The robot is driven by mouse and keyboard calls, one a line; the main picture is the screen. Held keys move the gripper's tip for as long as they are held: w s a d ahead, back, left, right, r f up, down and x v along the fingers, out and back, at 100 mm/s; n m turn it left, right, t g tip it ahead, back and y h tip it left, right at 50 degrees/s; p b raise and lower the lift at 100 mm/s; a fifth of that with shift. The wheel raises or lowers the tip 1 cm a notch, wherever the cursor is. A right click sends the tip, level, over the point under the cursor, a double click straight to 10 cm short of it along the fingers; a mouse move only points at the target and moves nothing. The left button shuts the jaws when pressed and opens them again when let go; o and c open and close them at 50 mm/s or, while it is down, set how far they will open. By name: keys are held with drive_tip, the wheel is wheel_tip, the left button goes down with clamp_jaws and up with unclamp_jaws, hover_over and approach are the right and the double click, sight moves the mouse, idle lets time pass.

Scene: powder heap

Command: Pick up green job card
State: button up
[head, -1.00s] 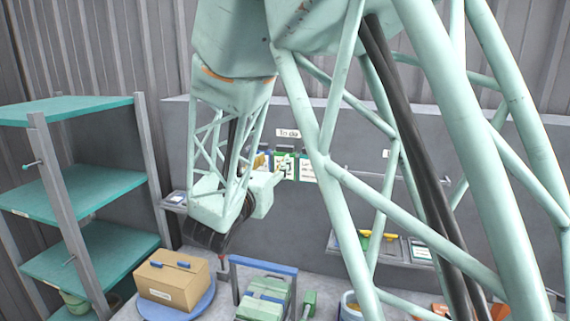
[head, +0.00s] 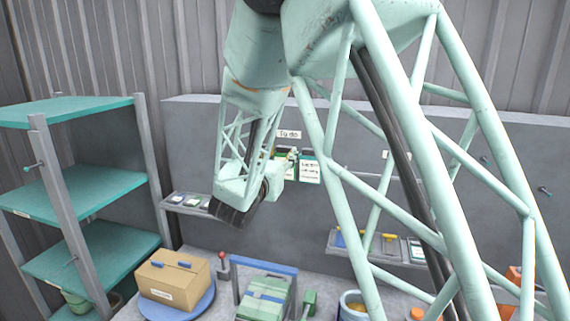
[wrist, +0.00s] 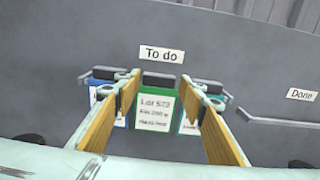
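The green job card (wrist: 155,108) hangs upright on the grey wall panel under the "To do" sign (wrist: 161,54). My gripper (wrist: 162,92) is open and empty. Its two fingers with tan pads frame the card left and right in the wrist view; the exact gap in depth is unclear. In the head view the green card (head: 288,156) is partly hidden by my arm, and my fingertips cannot be made out.
A blue-edged card (wrist: 95,93) hangs to the left and a teal-edged card (wrist: 189,124) to the right, both partly behind my fingers. A "Done" sign (wrist: 302,95) is further right. Below are a wall shelf (head: 190,207), a cardboard box (head: 172,277) and a blue-handled frame (head: 262,265).

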sight(284, 147)
drive_tip(key=shift+w, duration=0.1)
idle(0.3)
drive_tip(key=shift+p+x, duration=0.55)
drive_tip(key=shift+x, duration=2.05)
drive_tip(key=shift+r, duration=0.1)
drive_tip(key=shift+c, duration=0.2)
drive_tip(key=c, duration=0.7)
drive_tip(key=shift+r, duration=0.15)
wheel_tip(284, 147, up, 18)
drive_tip(key=shift+b, duration=0.3)
